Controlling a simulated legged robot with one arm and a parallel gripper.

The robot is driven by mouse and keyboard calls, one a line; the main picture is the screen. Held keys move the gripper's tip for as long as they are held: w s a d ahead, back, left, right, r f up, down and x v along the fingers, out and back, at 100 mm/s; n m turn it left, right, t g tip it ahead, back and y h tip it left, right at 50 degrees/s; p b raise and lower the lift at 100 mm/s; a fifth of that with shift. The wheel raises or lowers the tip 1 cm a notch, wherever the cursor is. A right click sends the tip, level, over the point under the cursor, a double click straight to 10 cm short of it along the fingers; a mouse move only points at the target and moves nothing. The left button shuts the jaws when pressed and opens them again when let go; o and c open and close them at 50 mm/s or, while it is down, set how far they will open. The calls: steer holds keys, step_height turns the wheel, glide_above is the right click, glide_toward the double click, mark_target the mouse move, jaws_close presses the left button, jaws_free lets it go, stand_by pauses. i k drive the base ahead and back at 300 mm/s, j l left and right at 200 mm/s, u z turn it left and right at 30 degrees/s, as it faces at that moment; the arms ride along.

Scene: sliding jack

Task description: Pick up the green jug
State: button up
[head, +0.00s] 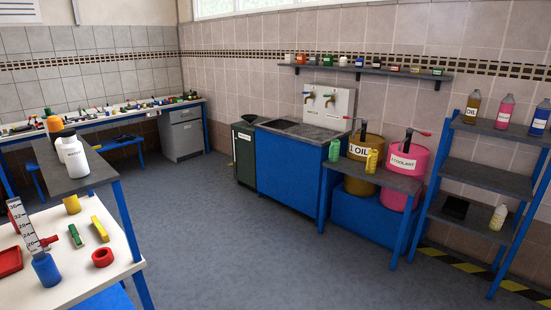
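A small green jug (335,150) stands upright on the left end of a grey low shelf (398,182) with blue legs, to the right of the sink unit. A yellow jug (372,161) stands to its right on the same shelf, with a gap between them. My gripper is not in view.
Behind the shelf stand a yellow OIL drum (365,184) and a pink COOLANT drum (399,194) with pumps. A blue rack (488,177) with bottles stands at right. A white bench (85,270) with tools fills the lower left. The grey floor (250,262) between is clear.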

mark_target(334, 149)
steer(key=i, duration=2.5)
steer(key=i+z, duration=0.1)
steer(key=i, duration=0.5)
steer(key=i+j+z, duration=0.15)
steer(key=i, duration=0.4)
steer(key=i+j+z, duration=0.1)
steer(key=i, duration=0.5)
steer(key=i+j+z, duration=0.15)
steer(key=i, duration=0.4)
steer(key=j, duration=0.1)
